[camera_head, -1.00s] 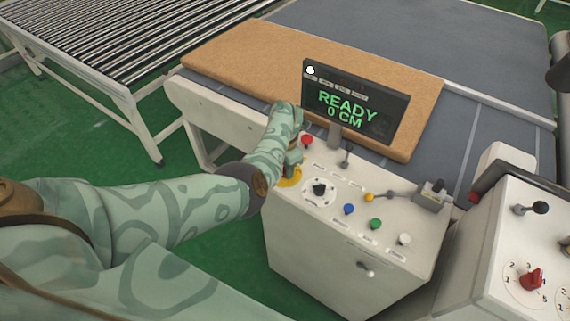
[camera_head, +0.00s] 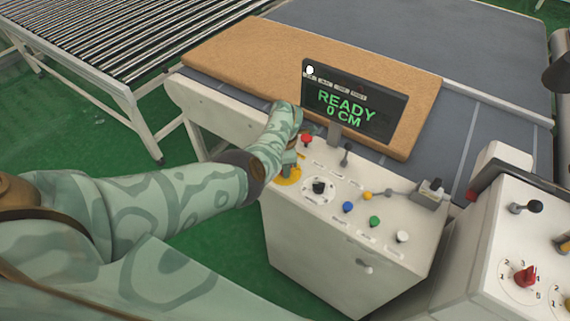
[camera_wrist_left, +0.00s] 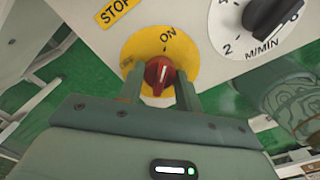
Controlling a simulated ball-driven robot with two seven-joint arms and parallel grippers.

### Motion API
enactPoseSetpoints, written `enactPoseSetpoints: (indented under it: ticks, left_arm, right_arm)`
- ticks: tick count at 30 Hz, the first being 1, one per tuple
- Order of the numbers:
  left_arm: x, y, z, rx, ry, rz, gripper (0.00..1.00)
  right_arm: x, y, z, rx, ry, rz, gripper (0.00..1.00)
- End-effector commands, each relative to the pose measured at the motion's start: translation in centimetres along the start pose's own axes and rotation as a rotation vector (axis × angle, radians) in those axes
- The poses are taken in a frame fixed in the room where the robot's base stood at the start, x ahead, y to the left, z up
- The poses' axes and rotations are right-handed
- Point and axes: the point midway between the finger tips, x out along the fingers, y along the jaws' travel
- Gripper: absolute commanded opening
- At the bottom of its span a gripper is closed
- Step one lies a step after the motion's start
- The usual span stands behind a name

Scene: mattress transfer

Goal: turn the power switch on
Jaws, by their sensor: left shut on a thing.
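The power switch is a red knob (camera_wrist_left: 159,76) on a yellow round plate (camera_wrist_left: 190,58) lettered ON at the top and a faint label at the left. The white line on the knob runs roughly up toward the ON side. My left gripper (camera_wrist_left: 159,92) is shut on the knob, one finger on each side. In the head view the yellow plate (camera_head: 289,177) shows at the console's left corner, with my left gripper (camera_head: 289,163) over it hiding the knob. The display (camera_head: 355,103) reads READY and 0 CM. My right gripper is not in view.
The white console (camera_head: 340,255) carries a red button (camera_head: 307,139), a black dial (camera_head: 319,187), levers and several coloured buttons. A brown mattress (camera_head: 250,58) lies on the grey conveyor behind it. A second control box (camera_head: 490,290) stands at the right.

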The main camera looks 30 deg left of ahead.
Motion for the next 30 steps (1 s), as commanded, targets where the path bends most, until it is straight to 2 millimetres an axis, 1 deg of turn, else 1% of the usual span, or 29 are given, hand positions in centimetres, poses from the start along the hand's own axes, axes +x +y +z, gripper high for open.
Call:
enactPoseSetpoints:
  ticks: [5,6,8,9,17,20,23,26,27,30]
  left_arm:
    - [0.1,-0.1,0.0,0.001,0.0,-0.001,0.12]
    - [0.1,-0.1,0.0,0.001,0.0,-0.001,0.37]
    - [0.1,0.0,0.0,0.001,0.0,-0.001,0.54]
    - [0.0,0.0,0.0,0.001,0.0,-0.001,0.56]
    - [-0.1,0.0,0.0,0.0,0.0,0.0,0.56]
    - [-1.0,0.0,0.0,-0.001,-0.001,0.001,0.56]
    - [-2.9,0.0,0.0,-0.002,-0.001,0.002,0.56]
    - [-5.6,0.0,0.1,-0.003,-0.002,0.003,0.56]
    - [-6.8,0.0,0.1,-0.003,-0.002,0.003,0.56]
    - [-9.6,0.1,0.1,-0.002,-0.002,0.004,0.56]
  right_arm:
    - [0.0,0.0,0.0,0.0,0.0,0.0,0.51]
    - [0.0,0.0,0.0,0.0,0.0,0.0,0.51]
    - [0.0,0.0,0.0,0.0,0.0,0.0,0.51]
    - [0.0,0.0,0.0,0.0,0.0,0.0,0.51]
    - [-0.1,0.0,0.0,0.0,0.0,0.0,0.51]
    - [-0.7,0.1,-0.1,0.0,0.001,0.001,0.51]
    - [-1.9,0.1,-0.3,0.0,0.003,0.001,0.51]
    - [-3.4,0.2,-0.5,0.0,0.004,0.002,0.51]
    - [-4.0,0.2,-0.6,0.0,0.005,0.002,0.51]
    - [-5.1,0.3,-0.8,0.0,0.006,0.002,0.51]
